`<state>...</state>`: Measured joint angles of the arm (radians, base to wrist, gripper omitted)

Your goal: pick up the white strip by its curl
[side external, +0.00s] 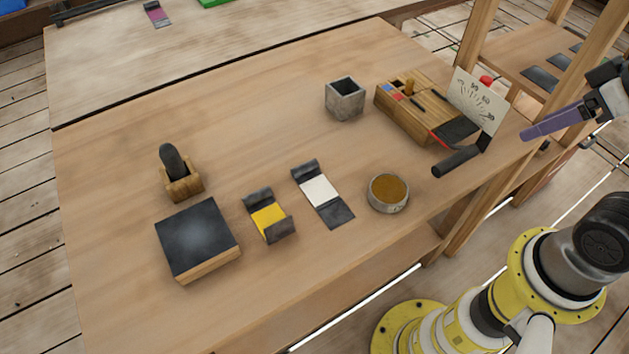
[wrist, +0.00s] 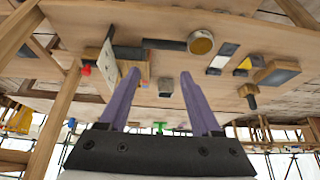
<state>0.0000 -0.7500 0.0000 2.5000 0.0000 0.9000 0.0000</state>
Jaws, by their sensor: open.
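The white strip (side external: 320,191) lies on the wooden table between the yellow strip and a round tin. Both its ends are dark grey. Its far end (side external: 305,170) looks curled up, while its near end looks flat. The strip also shows small in the wrist view (wrist: 219,61), right of my fingers. My gripper (side external: 527,134) is at the right edge of the side view, well away from the strip and beyond the card and wooden box. In the wrist view its two purple fingers (wrist: 160,73) are apart with nothing held between them.
A yellow strip (side external: 267,217) with dark ends and a dark-topped block (side external: 197,240) lie left of the strip. The round tin (side external: 388,193) is to its right. A grey cup (side external: 345,101), wooden box (side external: 415,108) and upright card (side external: 477,100) stand farther back. Clear tabletop lies behind the strip.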

